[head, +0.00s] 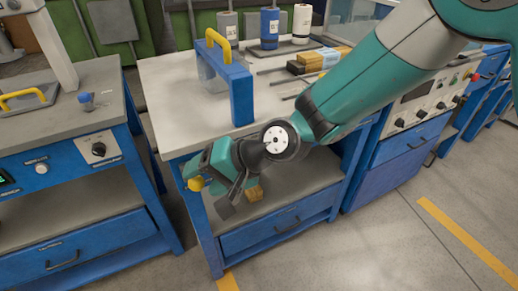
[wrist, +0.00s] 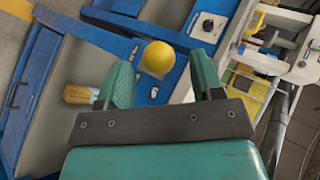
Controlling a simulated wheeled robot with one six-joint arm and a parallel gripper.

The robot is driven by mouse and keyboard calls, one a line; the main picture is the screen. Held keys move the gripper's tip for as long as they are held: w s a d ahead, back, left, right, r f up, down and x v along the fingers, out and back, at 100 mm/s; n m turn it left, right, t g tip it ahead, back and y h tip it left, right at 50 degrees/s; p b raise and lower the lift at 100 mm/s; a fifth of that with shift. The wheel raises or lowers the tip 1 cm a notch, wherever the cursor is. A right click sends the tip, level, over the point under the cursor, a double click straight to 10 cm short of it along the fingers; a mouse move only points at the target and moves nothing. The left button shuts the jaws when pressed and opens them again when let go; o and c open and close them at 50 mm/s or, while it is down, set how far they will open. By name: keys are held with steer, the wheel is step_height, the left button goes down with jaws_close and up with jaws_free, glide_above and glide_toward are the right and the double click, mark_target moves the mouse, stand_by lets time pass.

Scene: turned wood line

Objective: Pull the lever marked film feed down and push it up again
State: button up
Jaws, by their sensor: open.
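A yellow ball knob (head: 195,184), seemingly the lever's end, shows at the front left of the middle bench. In the wrist view the yellow ball knob (wrist: 157,58) appears in the gap between my two fingers, with clear space on both sides. My gripper (head: 207,178) is just right of the knob in the head view, close against it. In the wrist view my gripper (wrist: 161,66) is open, with teal fingers spread. I cannot tell how deep the knob sits between them. The lever's arm is mostly hidden, and no film feed marking is readable.
The middle bench (head: 168,103) carries a blue frame with a yellow handle (head: 237,90) behind my arm. A wooden block (head: 255,193) lies on its lower shelf. A left bench with a control panel (head: 98,149) and a right control cabinet (head: 408,112) flank it. Floor in front is clear.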

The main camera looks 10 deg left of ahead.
steer(key=v, duration=1.4)
steer(key=shift+r, duration=0.2)
steer(key=shift+d, duration=0.15)
steer(key=s+d+r+n+h+p, duration=0.2)
steer(key=s+d+r+p, duration=0.3)
steer(key=d+r, duration=0.3)
steer(key=s+d+r+n+h+p, duration=0.3)
steer(key=s+d+r+p, duration=0.3)
steer(key=d, duration=0.5)
steer(key=shift+s+r+t+h, duration=0.3)
steer(key=shift+s+r+h, duration=0.25)
steer(key=shift+r+h, duration=0.35)
